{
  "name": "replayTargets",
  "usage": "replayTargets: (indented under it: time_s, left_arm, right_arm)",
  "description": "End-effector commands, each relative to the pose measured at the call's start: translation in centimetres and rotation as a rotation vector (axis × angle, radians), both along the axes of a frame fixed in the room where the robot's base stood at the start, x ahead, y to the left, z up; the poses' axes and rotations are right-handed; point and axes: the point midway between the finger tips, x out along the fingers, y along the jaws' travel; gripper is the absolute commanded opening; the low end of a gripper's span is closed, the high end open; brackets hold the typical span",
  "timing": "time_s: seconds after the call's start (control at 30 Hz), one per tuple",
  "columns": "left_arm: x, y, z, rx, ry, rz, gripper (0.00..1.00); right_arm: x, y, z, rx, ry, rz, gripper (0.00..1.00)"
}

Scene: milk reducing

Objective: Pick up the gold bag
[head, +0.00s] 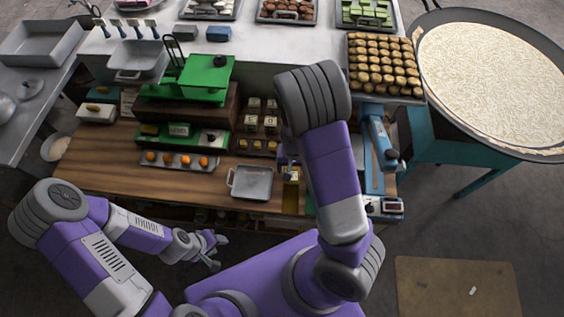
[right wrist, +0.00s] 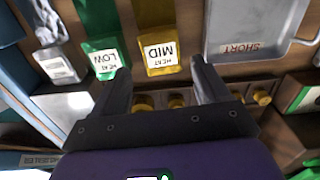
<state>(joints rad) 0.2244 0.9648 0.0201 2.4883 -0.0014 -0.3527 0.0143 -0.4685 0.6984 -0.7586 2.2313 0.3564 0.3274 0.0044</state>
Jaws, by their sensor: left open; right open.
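The gold bag (head: 291,199) stands near the front edge of the wooden counter, partly hidden by my right arm. In the right wrist view the gold bag (right wrist: 155,22) bears a white label reading "MID HEAT". My right gripper (right wrist: 163,82) is open, with its two fingers apart. The bag appears between and beyond the fingertips, with nothing held; I cannot tell whether they touch it. In the head view my right arm mostly hides this gripper. My left gripper (head: 219,251) is open and empty in front of the counter, at lower left.
A green bag (right wrist: 97,24) labelled "LOW" and a silver bag (right wrist: 60,68) stand beside the gold bag. A square metal pan (head: 252,184) sits on its other side. A blue device (head: 378,140) stands at the counter's right end. A large round pan (head: 490,80) stands further right.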

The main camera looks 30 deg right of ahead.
Motion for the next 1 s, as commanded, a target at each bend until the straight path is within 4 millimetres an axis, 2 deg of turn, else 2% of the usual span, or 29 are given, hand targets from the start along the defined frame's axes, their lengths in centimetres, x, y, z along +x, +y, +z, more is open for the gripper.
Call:
replayTargets:
  time_s: [0.27,0.6,0.9,1.0]
  left_arm:
    - [-0.2,0.0,-0.6,-0.001,0.004,0.000,0.43]
    - [-0.1,0.0,-1.1,-0.001,0.003,0.000,0.43]
    - [-0.1,0.0,-1.0,-0.001,0.003,0.000,0.43]
    - [-0.1,0.0,-1.0,-0.001,0.003,0.000,0.43]
  right_arm:
    - [-0.1,0.0,-2.7,-0.001,0.003,-0.002,0.74]
    - [0.1,0.3,-7.2,-0.001,0.002,0.000,0.74]
    - [0.1,0.3,-7.5,0.000,0.000,0.001,0.74]
    - [0.1,0.3,-7.5,0.000,0.000,0.001,0.59]
